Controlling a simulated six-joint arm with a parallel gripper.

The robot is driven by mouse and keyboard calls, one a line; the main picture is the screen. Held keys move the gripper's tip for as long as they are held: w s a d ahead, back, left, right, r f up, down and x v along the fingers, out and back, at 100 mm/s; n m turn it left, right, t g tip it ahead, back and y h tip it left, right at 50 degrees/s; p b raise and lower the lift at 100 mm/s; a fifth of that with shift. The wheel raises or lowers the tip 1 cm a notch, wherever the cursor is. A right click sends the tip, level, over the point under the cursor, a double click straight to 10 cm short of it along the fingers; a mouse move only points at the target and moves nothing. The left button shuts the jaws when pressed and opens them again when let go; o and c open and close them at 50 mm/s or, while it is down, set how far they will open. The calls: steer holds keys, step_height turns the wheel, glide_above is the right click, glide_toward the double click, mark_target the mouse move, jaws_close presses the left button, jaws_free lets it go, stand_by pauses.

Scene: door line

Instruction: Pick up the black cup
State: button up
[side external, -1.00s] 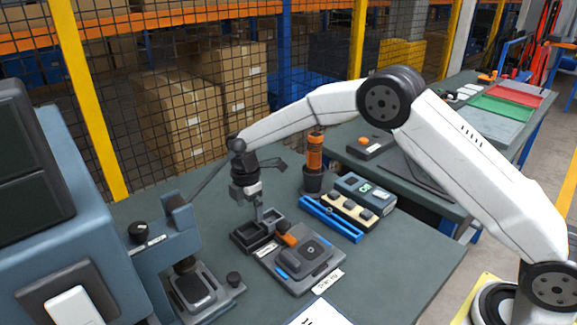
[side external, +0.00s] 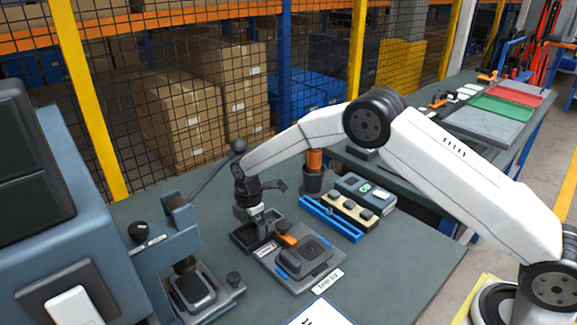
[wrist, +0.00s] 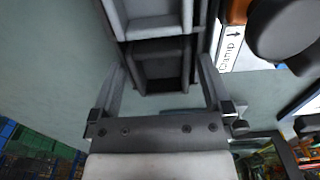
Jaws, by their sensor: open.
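A round black cup (side external: 313,180) stands upright on the table behind the tray, with an orange cylinder (side external: 314,160) in it. My gripper (side external: 259,226) is left of and in front of this cup, apart from it, and low over a dark compartment tray (side external: 239,240). In the wrist view my gripper (wrist: 161,82) is open, its fingers on either side of a dark square compartment (wrist: 163,70). I cannot tell whether this compartment is a separate piece or part of the tray. The round cup is not seen in the wrist view.
A grey fixture (side external: 318,270) with an orange clamp handle (side external: 287,239) is right of the tray. A blue rail (side external: 331,219) and a button box (side external: 366,193) lie farther right. A lever press (side external: 190,275) stands left.

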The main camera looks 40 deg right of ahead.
stand_by(0.5)
steer(key=c, duration=1.1)
steer(key=shift+r, duration=0.9)
steer(key=shift+s+d+r, duration=0.35)
steer(key=shift+s+r, duration=1.5)
steer(key=shift+s, duration=0.45)
steer(key=shift+s+d+r, duration=0.35)
steer(key=shift+s+r, duration=1.5)
steer(key=shift+s, duration=0.5)
steer(key=shift+s+d+r, duration=0.35)
steer(key=shift+s+r, duration=1.5)
steer(key=shift+s, duration=0.45)
